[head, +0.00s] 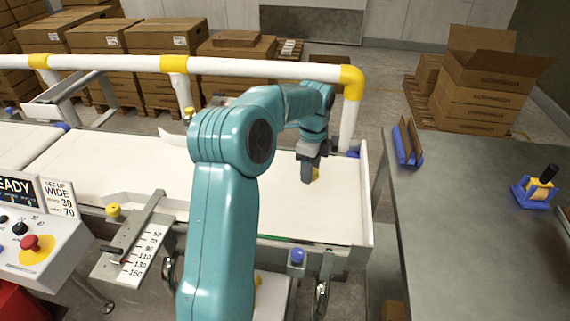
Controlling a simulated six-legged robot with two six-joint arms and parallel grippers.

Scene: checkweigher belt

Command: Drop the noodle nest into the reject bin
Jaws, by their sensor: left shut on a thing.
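My left gripper (308,176) is over the right end of the white belt, with its fingers pointing down. It is shut on the noodle nest (316,174), a small yellow piece mostly hidden behind the fingers. I cannot tell whether the nest touches the belt. A red container (18,302) is cut off at the lower left corner; I cannot tell whether it is the reject bin. My right gripper is not in view.
The white belt (120,165) has a raised end wall at right and a white-and-yellow guard rail (240,67) behind. A control box (35,240) stands at left. A grey table (470,220) at right holds a blue holder (407,150) and a stamp-like tool (541,187).

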